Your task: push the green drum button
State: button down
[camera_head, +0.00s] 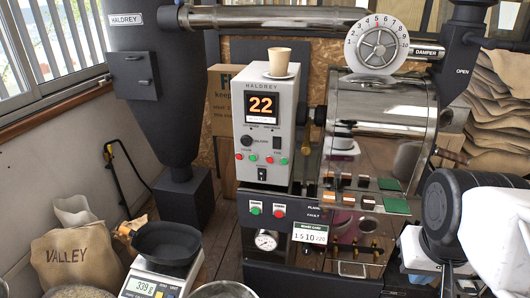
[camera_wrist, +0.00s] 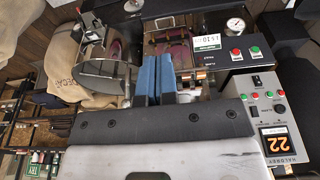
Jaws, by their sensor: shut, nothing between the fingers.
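A green button (camera_head: 255,208) sits beside a red button (camera_head: 279,210) on the black front panel below the control box; their small labels are hard to read. In the wrist view, turned about upside down, the green button (camera_wrist: 254,51) is right of the red one (camera_wrist: 235,54). The grey control box (camera_head: 266,130) also carries small green and red buttons (camera_head: 251,156) below its orange "22" display. My gripper (camera_wrist: 153,57) shows blue fingers side by side, shut and empty, to the left of the panel buttons and apart from them. Its fingers are not visible in the head view.
A scale (camera_head: 155,284) bearing a black bowl (camera_head: 166,243) stands front left, near a VALLEY sack (camera_head: 75,255). My arm fills the right side.

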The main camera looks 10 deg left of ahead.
aim_at(253, 158)
jog(key=w+a+f+n+h, duration=0.15)
jog(key=w+a, duration=0.25)
jog(key=w, duration=0.4)
jog(key=w+a+n+t+h, duration=0.1)
jog(key=w+a+n+h, duration=0.15)
jog(key=w+a, duration=0.35)
jog(key=w+a+f+n+h, duration=0.1)
jog(key=w+a+n+h, duration=0.15)
jog(key=w, duration=0.65)
jog(key=w+a+f+n+t, duration=0.2)
jog(key=w+a+f, duration=0.1)
jog(key=a, duration=0.6)
jog(key=w+a+f+n+t, duration=0.2)
jog(key=w+a+f, duration=0.1)
jog(key=a, duration=0.6)
jog(key=w+a+f+n+t, duration=0.2)
jog(key=w+a, duration=0.3)
jog(key=a, duration=0.3)
jog(key=shift+a+f, duration=0.4)
jog(key=shift+f, duration=0.25)
jog(key=shift+w, duration=0.15)
jog(key=w, duration=0.8)
jog(key=shift+w, duration=0.3)
